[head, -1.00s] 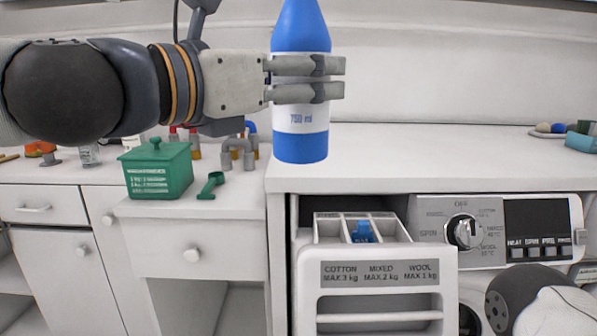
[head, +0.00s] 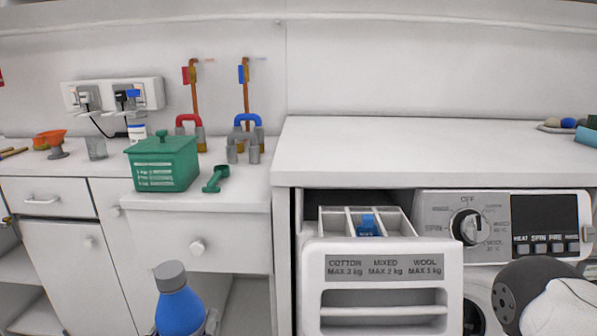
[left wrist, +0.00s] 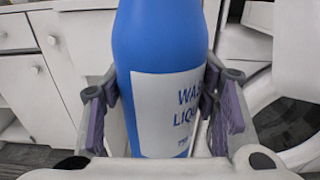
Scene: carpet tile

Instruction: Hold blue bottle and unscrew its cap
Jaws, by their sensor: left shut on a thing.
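The blue bottle (head: 180,310) stands roughly upright at the bottom of the head view, in front of the cabinets, its lower part cut off by the picture edge. Its grey cap (head: 170,276) is on its top. In the left wrist view the bottle (left wrist: 160,40) fills the middle, with a white label; its top is out of that picture. My left gripper (left wrist: 162,108) is shut on the bottle's body, a finger on each side. In the head view only a bit of that gripper shows beside the bottle. My right gripper is not in view; part of my right arm shows at lower right.
An open detergent drawer (head: 380,270) with a blue piece (head: 369,225) inside juts out of the washing machine (head: 505,230). A green box (head: 165,165) and green scoop (head: 216,178) sit on the left counter. The right worktop (head: 400,150) is mostly clear.

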